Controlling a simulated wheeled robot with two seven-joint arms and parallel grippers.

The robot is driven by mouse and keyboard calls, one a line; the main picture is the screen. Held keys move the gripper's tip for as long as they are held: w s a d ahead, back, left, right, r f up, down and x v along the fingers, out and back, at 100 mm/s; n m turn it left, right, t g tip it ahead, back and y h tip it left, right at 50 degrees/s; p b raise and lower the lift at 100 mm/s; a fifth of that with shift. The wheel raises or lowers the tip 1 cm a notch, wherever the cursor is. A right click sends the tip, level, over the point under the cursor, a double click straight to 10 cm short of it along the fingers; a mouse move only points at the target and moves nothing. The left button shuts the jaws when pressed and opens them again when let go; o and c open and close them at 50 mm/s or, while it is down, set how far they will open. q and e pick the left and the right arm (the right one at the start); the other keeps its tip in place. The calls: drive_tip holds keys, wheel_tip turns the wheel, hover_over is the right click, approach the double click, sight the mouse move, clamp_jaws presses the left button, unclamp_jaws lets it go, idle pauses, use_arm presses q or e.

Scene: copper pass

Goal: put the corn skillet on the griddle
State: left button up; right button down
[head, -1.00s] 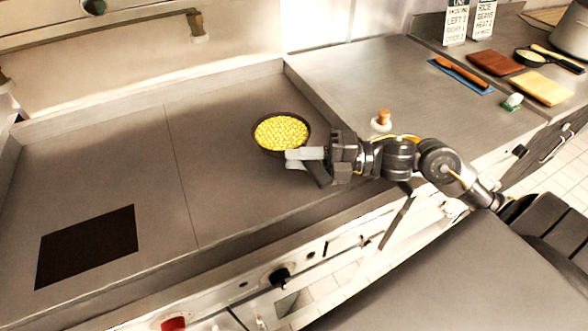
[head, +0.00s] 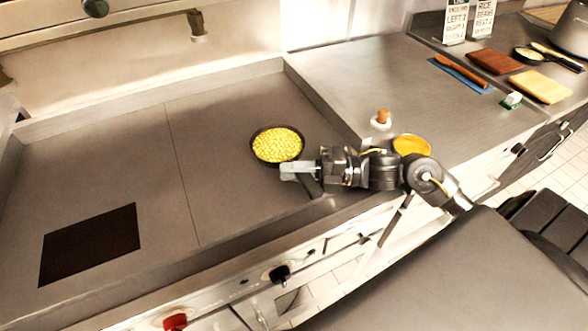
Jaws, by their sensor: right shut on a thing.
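The corn skillet (head: 277,145), a dark round pan full of yellow corn, is over the right half of the griddle (head: 130,160). It looks level and at or very near the griddle surface; I cannot tell for sure whether it touches. Its handle points toward the lower right. My right gripper (head: 298,173) is shut on the skillet at its handle side, and its fingers hide part of the handle. My left gripper is not in view.
A dark square patch (head: 90,244) lies at the griddle's left front. Right of the griddle, the steel counter (head: 360,75) holds a small brown-topped item (head: 382,117) and an orange round dish (head: 411,145) close behind my right arm. The left griddle half is otherwise clear.

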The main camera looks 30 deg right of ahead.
drive_tip(key=c, duration=1.4)
unclamp_jaws()
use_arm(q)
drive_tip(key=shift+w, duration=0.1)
